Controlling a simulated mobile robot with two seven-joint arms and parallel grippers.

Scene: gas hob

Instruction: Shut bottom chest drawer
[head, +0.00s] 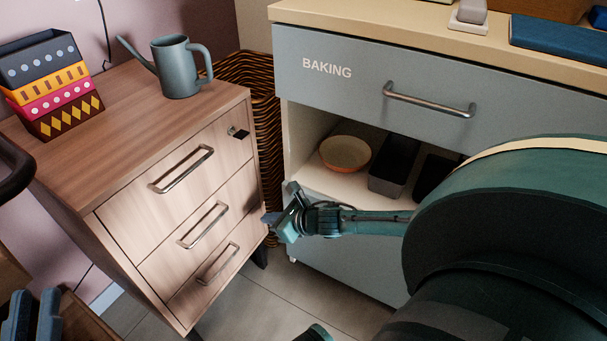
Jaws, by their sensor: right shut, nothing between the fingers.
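The wooden chest (120,120) stands at left with three drawers, each with a metal bar handle. The bottom drawer (188,301) looks about flush with the drawers above it; I cannot tell if a small gap is left. Its handle (218,263) is clear of my fingers. My right gripper (272,226) comes in from the right, shut and empty, beside the right edge of the chest front near the middle and bottom drawers. I cannot tell whether it touches the chest.
A watering can (178,68) and stacked patterned pots (50,85) stand on the chest. A wicker basket (265,100) is behind it. A grey cabinet marked BAKING (350,95) stands close at right, its open shelf holding a bowl (345,153) and tins. Tiled floor (260,305) is free in front.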

